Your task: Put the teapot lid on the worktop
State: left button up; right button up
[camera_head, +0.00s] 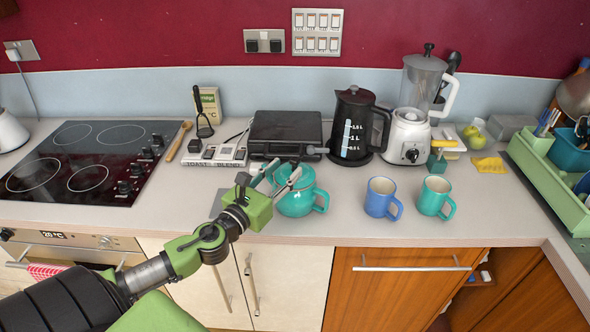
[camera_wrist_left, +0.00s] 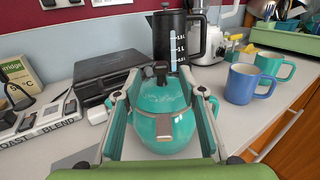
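The teal teapot (camera_head: 297,203) stands on the worktop (camera_head: 345,219), left of the blue mug. In the left wrist view the teapot (camera_wrist_left: 163,134) sits upright between my fingers, with its teal lid (camera_wrist_left: 163,96) on top and a dark knob (camera_wrist_left: 161,73). My left gripper (camera_head: 278,177) is open at the teapot; its fingers (camera_wrist_left: 162,95) show apart on either side of the lid in the left wrist view. I cannot tell whether they touch it. In the head view the gripper partly covers the teapot and lid. My right gripper is not in view.
A blue mug (camera_head: 381,198) and a teal mug (camera_head: 434,197) stand right of the teapot. A black kettle (camera_head: 353,130) and a dark toaster grill (camera_head: 285,134) stand behind. The hob (camera_head: 88,160) is at left.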

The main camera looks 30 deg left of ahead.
aim_at(292, 162)
pick_arm(q)
jog(key=shift+w+r, duration=0.15)
jog(key=shift+w, duration=0.25)
jog(key=w+p, duration=0.2)
jog(key=w, duration=0.2)
jog(key=shift+r, duration=0.15)
jog(key=shift+w, duration=0.4)
grip_shut()
